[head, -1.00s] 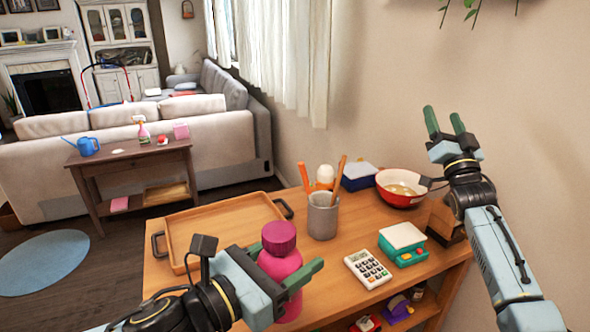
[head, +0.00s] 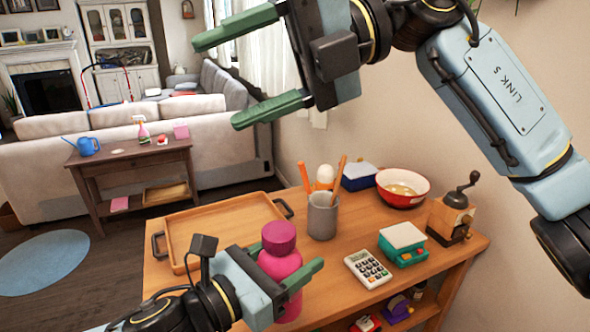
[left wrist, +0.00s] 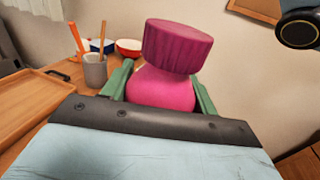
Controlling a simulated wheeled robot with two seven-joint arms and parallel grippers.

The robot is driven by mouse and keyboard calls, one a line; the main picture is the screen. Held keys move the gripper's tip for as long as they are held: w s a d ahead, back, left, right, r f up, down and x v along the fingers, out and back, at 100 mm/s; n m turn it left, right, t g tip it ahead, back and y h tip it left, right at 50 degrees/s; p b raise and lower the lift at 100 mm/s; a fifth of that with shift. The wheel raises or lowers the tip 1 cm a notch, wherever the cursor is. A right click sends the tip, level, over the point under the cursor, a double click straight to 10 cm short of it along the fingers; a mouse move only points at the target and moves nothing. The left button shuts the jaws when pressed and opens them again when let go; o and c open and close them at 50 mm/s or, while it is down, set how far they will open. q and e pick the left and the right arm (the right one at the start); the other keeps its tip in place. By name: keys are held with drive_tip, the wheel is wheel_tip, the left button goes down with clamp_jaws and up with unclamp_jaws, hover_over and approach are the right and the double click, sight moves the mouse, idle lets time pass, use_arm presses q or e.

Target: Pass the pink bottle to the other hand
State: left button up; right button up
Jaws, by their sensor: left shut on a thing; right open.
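My left gripper (head: 288,260) is shut on the bottle's body. In the left wrist view the bottle (left wrist: 160,90) sits between the green fingers, its cap above them. My right gripper (head: 218,82) is open and empty. It is high in the head view, above and left of the bottle, with its fingers pointing left.
On the wooden table are a tray (head: 178,223), a grey cup (head: 322,217) with utensils, a red bowl (head: 404,187), a calculator (head: 367,269), a teal scale (head: 404,244) and a coffee grinder (head: 450,212). The air between the right gripper and bottle looks clear.

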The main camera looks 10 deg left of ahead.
sight(277, 230)
drive_tip(key=d+f+n+t+h, duration=0.1)
drive_tip(key=d+f+t+h, duration=0.4)
drive_tip(key=f+t+h, duration=0.45)
drive_tip(key=shift+h, duration=0.35)
drive_tip(key=x, duration=1.2)
drive_tip(key=shift+s+a, duration=0.15)
drive_tip(key=shift+s, duration=0.3)
drive_tip(key=c, duration=1)
use_arm(q)
drive_tip(key=o, duration=1.1)
use_arm(e)
drive_tip(key=shift+c, duration=0.2)
use_arm(q)
drive_tip(key=shift+f, duration=0.1)
